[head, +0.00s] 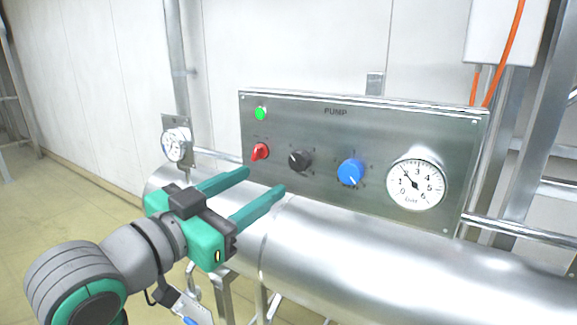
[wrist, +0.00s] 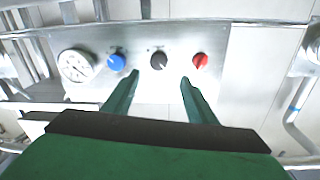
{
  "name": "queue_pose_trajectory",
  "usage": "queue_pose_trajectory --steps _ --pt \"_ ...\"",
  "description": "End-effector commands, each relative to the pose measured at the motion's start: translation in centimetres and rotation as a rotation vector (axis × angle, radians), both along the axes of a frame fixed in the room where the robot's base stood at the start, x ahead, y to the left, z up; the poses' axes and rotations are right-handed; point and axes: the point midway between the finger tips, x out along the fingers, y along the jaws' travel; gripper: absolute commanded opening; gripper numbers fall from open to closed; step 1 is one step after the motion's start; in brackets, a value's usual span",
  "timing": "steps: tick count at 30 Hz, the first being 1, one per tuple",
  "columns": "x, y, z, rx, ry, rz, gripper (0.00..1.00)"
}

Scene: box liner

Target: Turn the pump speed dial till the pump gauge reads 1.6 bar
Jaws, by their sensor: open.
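The PUMP panel (head: 330,190) carries a red switch (head: 260,152), a black dial (head: 299,160) and a blue dial (head: 351,172) in a row; their small labels are unreadable. The round white pump gauge (head: 416,184) is at the panel's right, its needle pointing up-left near the 2 mark. My gripper (head: 265,181) is open and empty, in front of and below the panel's left part, touching no dial. In the wrist view the black dial (wrist: 158,61) lies just beyond and between the fingertips, with the blue dial (wrist: 116,62) to the left and the red switch (wrist: 200,60) to the right.
A shiny horizontal pipe (head: 400,255) runs below the panel, under my gripper. A second small gauge (head: 176,145) stands left of the panel. A green lamp (head: 261,113) is at the panel's upper left. An orange cable (head: 506,50) hangs at upper right.

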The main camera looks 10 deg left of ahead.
Motion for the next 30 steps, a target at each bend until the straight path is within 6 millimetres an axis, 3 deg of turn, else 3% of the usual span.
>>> queue_pose_trajectory --steps 5,21,30 --pt "0.1 -0.4 0.1 0.030 0.010 -0.002 0.52" --pt "7.6 -4.0 0.1 0.027 0.010 -0.002 0.52" --pt "9.4 -4.8 0.1 0.027 0.008 0.000 0.52"
